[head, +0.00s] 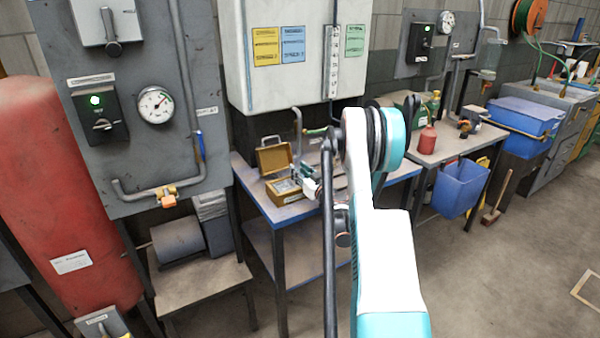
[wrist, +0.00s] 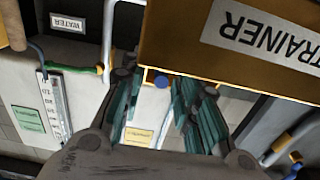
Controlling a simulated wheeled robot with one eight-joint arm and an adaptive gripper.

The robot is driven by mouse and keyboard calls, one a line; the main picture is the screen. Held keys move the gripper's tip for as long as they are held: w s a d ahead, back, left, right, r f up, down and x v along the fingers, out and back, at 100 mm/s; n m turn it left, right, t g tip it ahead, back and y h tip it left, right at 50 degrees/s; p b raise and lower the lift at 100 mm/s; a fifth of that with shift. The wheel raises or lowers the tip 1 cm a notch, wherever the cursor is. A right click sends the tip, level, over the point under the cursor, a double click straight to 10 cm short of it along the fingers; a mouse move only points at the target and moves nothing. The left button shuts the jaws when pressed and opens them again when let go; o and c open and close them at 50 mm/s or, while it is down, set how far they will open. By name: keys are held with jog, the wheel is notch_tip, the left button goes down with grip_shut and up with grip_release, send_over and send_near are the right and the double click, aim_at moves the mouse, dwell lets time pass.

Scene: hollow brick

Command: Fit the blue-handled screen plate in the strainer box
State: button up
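The strainer box (head: 287,198) is a brass-yellow box on the blue-edged table, its lid (head: 273,156) raised at the back. In the wrist view the box (wrist: 175,45) fills the top right, with an upside-down label. My gripper (head: 309,184) is at the right side of the box, small and partly hidden by my arm. In the wrist view my gripper (wrist: 165,82) has its green-padded fingers spread with a gap between them. A small blue round part (wrist: 161,81) shows between the fingertips at the box edge. I cannot tell whether it is the screen plate's handle; the plate is not clearly visible.
The blue-edged table (head: 246,180) holds the box near its left end. A grey panel with a gauge (head: 155,105) stands at the left, and a white tank (head: 280,75) hangs behind. A second table (head: 440,148) with a red bottle (head: 427,140) is at the right. The floor at right is mostly clear.

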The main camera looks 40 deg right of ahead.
jog(key=v, duration=0.7)
jog(key=shift+s+a, duration=0.1)
jog(key=shift+s, duration=0.15)
dwell(0.6)
